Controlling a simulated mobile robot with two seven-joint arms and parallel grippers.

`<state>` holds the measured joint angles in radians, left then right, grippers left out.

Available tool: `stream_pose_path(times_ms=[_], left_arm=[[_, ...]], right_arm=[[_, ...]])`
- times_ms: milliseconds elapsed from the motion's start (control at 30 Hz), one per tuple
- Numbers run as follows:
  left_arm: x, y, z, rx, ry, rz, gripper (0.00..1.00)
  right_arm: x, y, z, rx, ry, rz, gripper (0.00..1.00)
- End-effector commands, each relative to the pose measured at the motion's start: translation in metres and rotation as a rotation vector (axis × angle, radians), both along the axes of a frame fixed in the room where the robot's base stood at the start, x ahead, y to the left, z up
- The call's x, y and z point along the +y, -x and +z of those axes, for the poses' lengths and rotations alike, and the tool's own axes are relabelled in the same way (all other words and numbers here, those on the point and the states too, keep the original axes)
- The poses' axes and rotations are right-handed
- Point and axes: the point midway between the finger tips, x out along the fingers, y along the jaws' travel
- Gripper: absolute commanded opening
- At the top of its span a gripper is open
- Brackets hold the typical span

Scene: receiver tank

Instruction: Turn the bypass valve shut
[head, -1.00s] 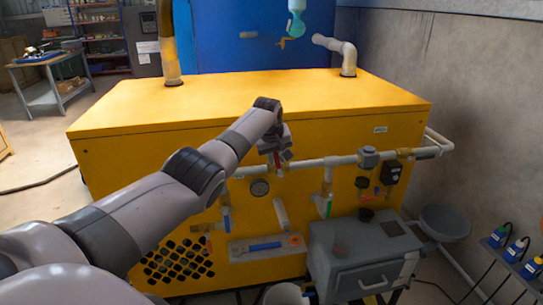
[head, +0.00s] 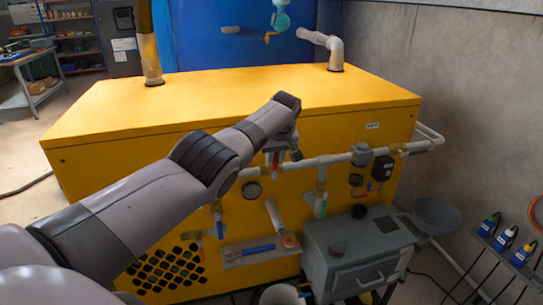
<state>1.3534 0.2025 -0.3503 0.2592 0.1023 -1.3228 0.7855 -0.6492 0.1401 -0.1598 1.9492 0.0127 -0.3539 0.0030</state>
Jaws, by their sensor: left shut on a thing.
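A valve with a red handle (head: 275,161) sits on the pale pipe across the front of the yellow cabinet. My left gripper (head: 280,153) reaches it from above, over the cabinet's front edge, and is shut at this handle. The fingers and my wrist hide most of the valve body, so the exact handle angle is hard to tell. No label naming the bypass valve is readable. My right gripper is not in view.
A grey box (head: 355,246) stands in front at the lower right. The yellow cabinet top (head: 210,97) is mostly clear.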

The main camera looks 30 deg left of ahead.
Motion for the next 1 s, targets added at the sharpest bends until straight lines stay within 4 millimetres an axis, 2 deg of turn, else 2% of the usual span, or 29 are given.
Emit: stream_pose_path(times_ms=[400,433,467,500,833,1000], left_arm=[[-0.0020,-0.0004,-0.0001,0.002,-0.001,-0.002,0.00],[-0.0020,-0.0004,-0.0001,0.002,-0.001,-0.002,0.29],[-0.0020,-0.0004,-0.0001,0.002,-0.002,-0.003,0.39],[-0.0019,-0.0003,-0.0002,0.002,-0.001,-0.002,0.44],[-0.0013,0.0000,0.0009,0.002,-0.002,-0.001,0.44],[-0.0033,0.0009,0.0088,0.001,-0.002,-0.002,0.44]], right_arm=[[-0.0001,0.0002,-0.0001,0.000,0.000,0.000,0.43],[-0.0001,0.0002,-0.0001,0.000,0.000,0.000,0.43],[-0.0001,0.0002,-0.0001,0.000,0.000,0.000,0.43],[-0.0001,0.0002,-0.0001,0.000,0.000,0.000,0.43],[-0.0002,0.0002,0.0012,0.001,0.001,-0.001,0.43],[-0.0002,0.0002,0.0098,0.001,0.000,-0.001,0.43]])
